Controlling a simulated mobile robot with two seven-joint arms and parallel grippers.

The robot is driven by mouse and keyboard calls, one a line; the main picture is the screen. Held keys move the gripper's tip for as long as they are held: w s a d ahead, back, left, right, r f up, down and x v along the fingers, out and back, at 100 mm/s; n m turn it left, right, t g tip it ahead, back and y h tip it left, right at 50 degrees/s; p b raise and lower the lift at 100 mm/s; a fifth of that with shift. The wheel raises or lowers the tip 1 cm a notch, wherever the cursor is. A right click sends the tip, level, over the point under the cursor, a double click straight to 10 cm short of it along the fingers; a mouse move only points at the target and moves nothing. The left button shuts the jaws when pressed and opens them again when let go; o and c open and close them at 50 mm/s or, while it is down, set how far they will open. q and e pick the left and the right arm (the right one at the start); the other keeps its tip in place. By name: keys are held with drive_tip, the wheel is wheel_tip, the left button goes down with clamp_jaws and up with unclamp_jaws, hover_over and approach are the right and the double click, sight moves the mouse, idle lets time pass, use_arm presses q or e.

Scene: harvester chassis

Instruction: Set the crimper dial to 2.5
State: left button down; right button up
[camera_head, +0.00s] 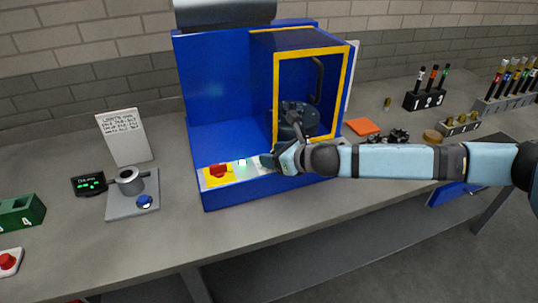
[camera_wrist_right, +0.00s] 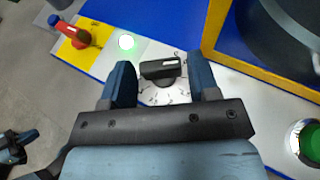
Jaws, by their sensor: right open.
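The crimper (camera_head: 225,120) is a blue machine with a yellow-framed guard on the bench. Its dial (camera_wrist_right: 160,71) is a black knob with a white mark on a pale panel with numbers around it. The numbers are too small to read. My right gripper (camera_wrist_right: 161,62) is open, with one finger on each side of the knob; I cannot tell whether they touch it. In the head view my right gripper (camera_head: 270,160) hides the dial. A dark part at the lower left of the right wrist view looks like my left gripper (camera_wrist_right: 17,143), its jaws unclear.
A red switch on a yellow plate (camera_head: 218,171) and a lit white-green button (camera_head: 241,162) sit left of the dial. A green button (camera_wrist_right: 312,143) is at the right. A small pot stand (camera_head: 133,205) is on the bench at left. Tool racks (camera_head: 425,99) stand at right.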

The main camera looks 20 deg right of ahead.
drive_tip(key=shift+x, duration=1)
drive_tip(key=c, duration=0.6)
drive_tip(key=shift+c, duration=0.2)
